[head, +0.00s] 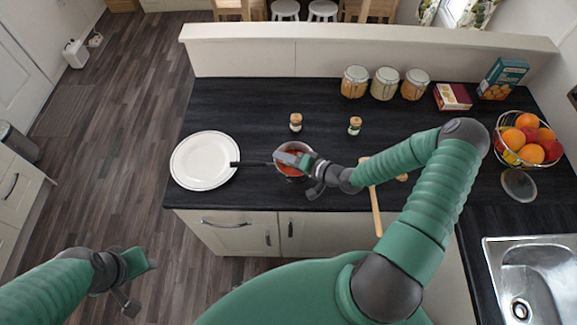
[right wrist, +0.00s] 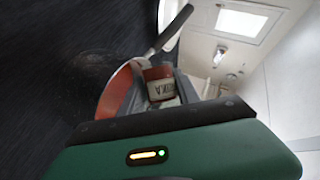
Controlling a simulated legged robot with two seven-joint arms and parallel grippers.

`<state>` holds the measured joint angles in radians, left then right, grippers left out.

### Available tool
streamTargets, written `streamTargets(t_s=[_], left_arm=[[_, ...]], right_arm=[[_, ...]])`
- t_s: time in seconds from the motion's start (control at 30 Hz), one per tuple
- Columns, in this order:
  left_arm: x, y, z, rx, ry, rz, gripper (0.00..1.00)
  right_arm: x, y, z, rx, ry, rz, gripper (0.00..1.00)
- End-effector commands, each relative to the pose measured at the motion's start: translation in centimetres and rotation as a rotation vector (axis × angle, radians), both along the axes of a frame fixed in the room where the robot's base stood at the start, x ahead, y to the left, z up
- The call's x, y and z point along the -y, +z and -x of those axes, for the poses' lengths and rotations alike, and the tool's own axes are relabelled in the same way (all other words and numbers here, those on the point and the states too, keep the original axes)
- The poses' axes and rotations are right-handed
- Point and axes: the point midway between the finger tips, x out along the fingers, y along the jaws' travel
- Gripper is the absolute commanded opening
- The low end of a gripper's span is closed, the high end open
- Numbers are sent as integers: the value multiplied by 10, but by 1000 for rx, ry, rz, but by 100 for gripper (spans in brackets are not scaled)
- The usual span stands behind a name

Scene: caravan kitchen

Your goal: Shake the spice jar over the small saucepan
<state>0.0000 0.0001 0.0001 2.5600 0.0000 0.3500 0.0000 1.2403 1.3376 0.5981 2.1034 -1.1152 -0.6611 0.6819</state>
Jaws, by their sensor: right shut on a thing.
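The small saucepan (head: 300,178) stands near the counter's front edge with red contents, and its black handle points left. My right gripper (head: 288,158) is over the pan in the head view. In the right wrist view my right gripper is shut on a spice jar (right wrist: 160,88) with a pale label and a red part. The pan's reddish inside (right wrist: 117,92) shows just left of the jar in that view. I cannot tell the jar's exact tilt or whether it touches the pan. My left gripper (head: 140,263) hangs away from the counter, at lower left; its fingers do not show clearly.
A white plate (head: 203,160) lies left of the pan, under the handle's end. Two small jars (head: 295,122) (head: 355,125) stand behind the pan. A wooden utensil (head: 376,210) lies right, partly behind my arm. Canisters (head: 384,84), a fruit basket (head: 528,140) and the sink (head: 525,280) are farther right.

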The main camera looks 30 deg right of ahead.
Motion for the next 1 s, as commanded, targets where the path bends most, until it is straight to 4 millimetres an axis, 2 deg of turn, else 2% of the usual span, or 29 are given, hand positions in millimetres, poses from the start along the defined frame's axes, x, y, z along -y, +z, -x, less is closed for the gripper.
streamTargets(t_s=[0.4, 1.0], left_arm=[[0, -7, 0, 0, 0, 0, 36], [0, -7, 0, 0, 0, 0, 36]], right_arm=[[-1, 4, 0, -17, 1, -101, 0], [-1, 4, 0, -18, 0, -105, 0]])
